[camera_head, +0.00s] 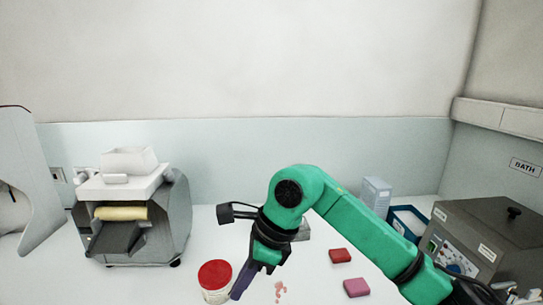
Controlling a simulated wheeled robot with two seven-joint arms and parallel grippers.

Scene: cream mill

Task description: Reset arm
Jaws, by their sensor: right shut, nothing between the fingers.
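My right arm is green with black joints and comes in from the lower right. It bends at the middle, and its gripper (240,287) points down toward the bench. The dark purple fingers are shut with nothing between them. They are just right of a white jar with a red lid (215,273); I cannot tell whether they touch it. My left gripper is not in view.
A grey roller mill (179,215) stands at the left. Small pink pieces (280,291), a red block (340,255) and a pink block (356,287) lie on the white bench. A metal bath (490,235) and a blue-edged tray (408,220) are at the right.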

